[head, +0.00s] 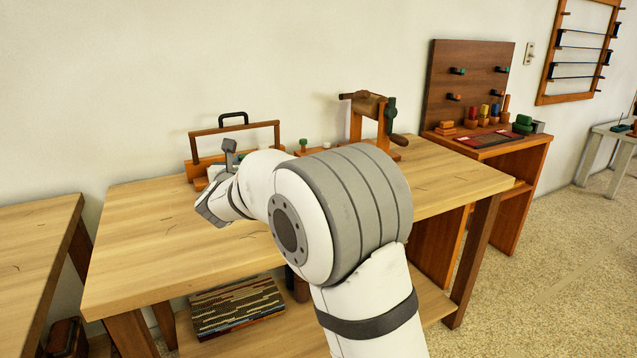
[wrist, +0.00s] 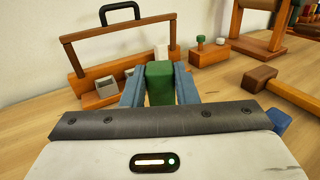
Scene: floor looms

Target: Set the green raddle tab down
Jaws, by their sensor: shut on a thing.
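My gripper (wrist: 159,84) is shut on the green raddle tab (wrist: 159,80), which sits between its two blue-grey fingers in the wrist view. The tab is a small green block; its lower end is hidden behind the gripper body. A wooden rack (wrist: 76,52) with a tall frame stands just beyond it, with two grey blocks (wrist: 107,87) and a pale block (wrist: 161,53) along its base. Whether the tab touches anything below cannot be told. In the head view my arm hides the tab, and the rack (head: 194,158) shows behind my wrist.
A small wooden block with a green-topped peg (wrist: 220,41) stands right of the rack. A winder with a crank (head: 370,116) is further right on the workbench (head: 130,222). A blue object (wrist: 277,121) lies at the wrist view's right. The bench's left part is clear.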

